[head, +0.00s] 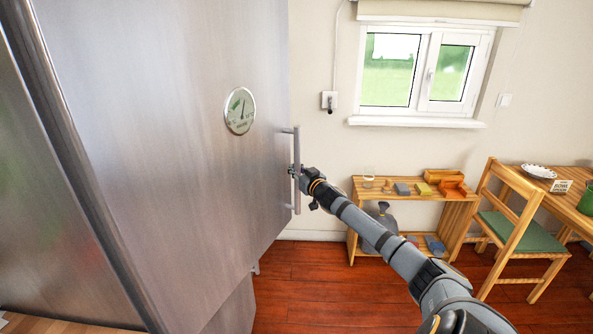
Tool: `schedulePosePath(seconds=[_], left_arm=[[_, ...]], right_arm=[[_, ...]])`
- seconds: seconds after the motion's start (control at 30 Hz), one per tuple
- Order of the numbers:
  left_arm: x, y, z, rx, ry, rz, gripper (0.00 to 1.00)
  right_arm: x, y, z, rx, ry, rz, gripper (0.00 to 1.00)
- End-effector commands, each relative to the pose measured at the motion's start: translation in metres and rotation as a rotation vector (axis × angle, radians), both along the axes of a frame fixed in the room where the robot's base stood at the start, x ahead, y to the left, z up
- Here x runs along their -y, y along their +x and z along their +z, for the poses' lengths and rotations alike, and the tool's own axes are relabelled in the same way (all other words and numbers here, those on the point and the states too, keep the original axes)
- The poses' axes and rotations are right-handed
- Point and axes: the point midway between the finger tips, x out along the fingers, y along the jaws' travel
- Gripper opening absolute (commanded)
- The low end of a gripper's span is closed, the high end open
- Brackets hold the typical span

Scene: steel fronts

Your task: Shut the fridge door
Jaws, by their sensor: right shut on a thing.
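The fridge door (170,150) is a large brushed-steel panel filling the left half of the head view. A round dial (240,111) sits on its face. An upright bar handle (297,143) stands near its right edge. My right gripper (296,171) is shut on the middle of this handle, its arm reaching in from the lower right. I cannot tell from this angle how wide a gap, if any, lies behind the door. My left gripper is not in view.
Another steel front (50,190) stands at the far left. A low wooden shelf (362,190) with small items stands by the wall under the window (388,70). A wooden chair (507,215) and table (560,188) are at the right. The red wood floor (320,285) between is clear.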

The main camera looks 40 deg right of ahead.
Motion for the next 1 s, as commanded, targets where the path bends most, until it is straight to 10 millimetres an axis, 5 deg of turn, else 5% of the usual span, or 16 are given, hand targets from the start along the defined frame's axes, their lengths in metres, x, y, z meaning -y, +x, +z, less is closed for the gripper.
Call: schedulePosePath(seconds=[0.03,0.07,0.27,0.67,1.0], left_arm=[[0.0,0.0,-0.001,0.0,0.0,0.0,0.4],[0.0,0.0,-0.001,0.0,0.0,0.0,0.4],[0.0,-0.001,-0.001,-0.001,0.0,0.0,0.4],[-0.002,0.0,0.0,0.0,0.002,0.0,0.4],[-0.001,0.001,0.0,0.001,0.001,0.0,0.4]], right_arm=[[-0.005,0.0,-0.006,-0.001,0.011,0.009,0.0],[-0.005,0.0,-0.006,0.0,0.01,0.009,0.18],[-0.004,0.0,-0.004,0.0,0.007,0.007,0.44],[-0.002,0.0,0.005,0.002,0.004,0.003,0.44],[-0.003,0.0,0.067,0.002,0.003,0.004,0.44]])
